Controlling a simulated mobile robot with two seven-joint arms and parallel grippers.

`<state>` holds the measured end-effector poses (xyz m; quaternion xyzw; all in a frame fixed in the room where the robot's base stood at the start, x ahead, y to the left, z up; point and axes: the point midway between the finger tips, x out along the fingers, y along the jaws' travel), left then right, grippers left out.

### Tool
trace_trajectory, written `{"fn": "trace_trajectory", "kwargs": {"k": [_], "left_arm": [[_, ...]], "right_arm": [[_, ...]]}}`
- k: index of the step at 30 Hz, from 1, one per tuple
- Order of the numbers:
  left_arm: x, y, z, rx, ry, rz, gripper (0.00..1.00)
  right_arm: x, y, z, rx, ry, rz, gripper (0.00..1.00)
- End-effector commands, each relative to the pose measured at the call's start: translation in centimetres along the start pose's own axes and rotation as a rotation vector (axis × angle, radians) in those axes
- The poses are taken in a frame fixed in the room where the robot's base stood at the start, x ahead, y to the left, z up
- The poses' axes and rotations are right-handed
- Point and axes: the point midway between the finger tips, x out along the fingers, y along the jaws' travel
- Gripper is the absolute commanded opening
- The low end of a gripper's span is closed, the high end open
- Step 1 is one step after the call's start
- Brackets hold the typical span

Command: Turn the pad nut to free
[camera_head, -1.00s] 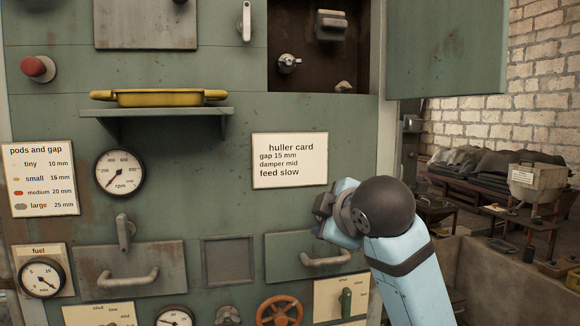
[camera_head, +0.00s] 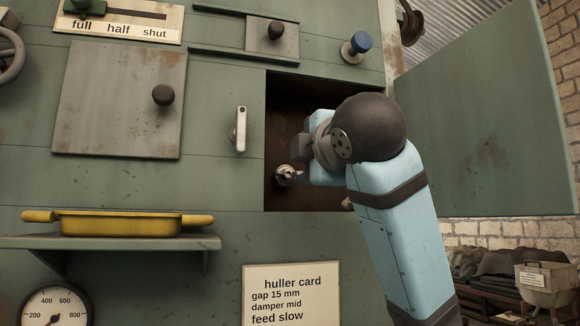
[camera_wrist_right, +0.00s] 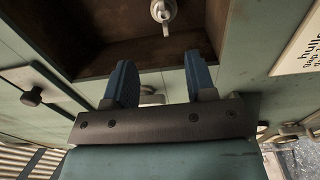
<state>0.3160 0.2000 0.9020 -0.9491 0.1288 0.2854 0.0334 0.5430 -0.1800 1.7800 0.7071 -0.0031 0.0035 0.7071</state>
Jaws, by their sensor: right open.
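The pad nut, a small silver nut with a short lever (camera_head: 285,176), sits on the back wall of the open dark compartment (camera_head: 283,100) in the head view. In the right wrist view the same metal nut (camera_wrist_right: 163,13) shows at the top edge, beyond the fingertips. My right gripper (camera_head: 308,155) is at the compartment opening, close above and right of the nut in the head view. Its blue fingers (camera_wrist_right: 162,72) are apart, with the nut not between them. My wrist hides the compartment's right side. My left gripper is not in view.
A green door (camera_head: 490,130) stands open at the compartment's right. A grey handle (camera_head: 240,130) is on the panel to its left. A yellow tray (camera_head: 122,226) sits on a shelf (camera_head: 30,242). A huller card (camera_head: 291,295) is below the compartment.

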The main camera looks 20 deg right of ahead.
Motion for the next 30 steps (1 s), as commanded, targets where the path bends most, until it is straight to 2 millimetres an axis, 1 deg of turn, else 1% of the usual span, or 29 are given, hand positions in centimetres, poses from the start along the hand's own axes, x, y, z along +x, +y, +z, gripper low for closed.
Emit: {"fn": "trace_trajectory", "kwargs": {"k": [1,3,9,12,15,20,28,29,30], "left_arm": [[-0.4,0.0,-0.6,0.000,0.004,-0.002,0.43],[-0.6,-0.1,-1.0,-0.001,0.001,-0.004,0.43],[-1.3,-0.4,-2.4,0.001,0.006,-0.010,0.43],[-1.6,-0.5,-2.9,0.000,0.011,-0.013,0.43],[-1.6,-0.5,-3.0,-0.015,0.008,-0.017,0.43],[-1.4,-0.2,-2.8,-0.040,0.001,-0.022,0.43],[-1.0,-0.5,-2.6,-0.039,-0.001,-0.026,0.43],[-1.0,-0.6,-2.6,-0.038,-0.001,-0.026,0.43],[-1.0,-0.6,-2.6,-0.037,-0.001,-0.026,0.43]], "right_arm": [[1.2,0.2,0.0,0.001,-0.001,-0.007,0.51],[2.8,0.2,0.0,0.000,-0.002,-0.008,0.51],[6.9,0.2,0.0,0.001,-0.002,-0.006,0.51],[8.5,0.1,0.0,0.002,-0.001,-0.005,0.51],[9.6,0.1,0.0,0.002,0.000,-0.004,0.51],[10.5,-0.1,0.0,0.001,-0.001,-0.002,0.51],[10.6,-0.1,0.0,0.001,-0.001,-0.002,0.51],[10.6,-0.1,0.0,0.001,-0.001,-0.002,0.44],[10.6,-0.1,0.0,0.001,-0.001,-0.002,0.35]]}}
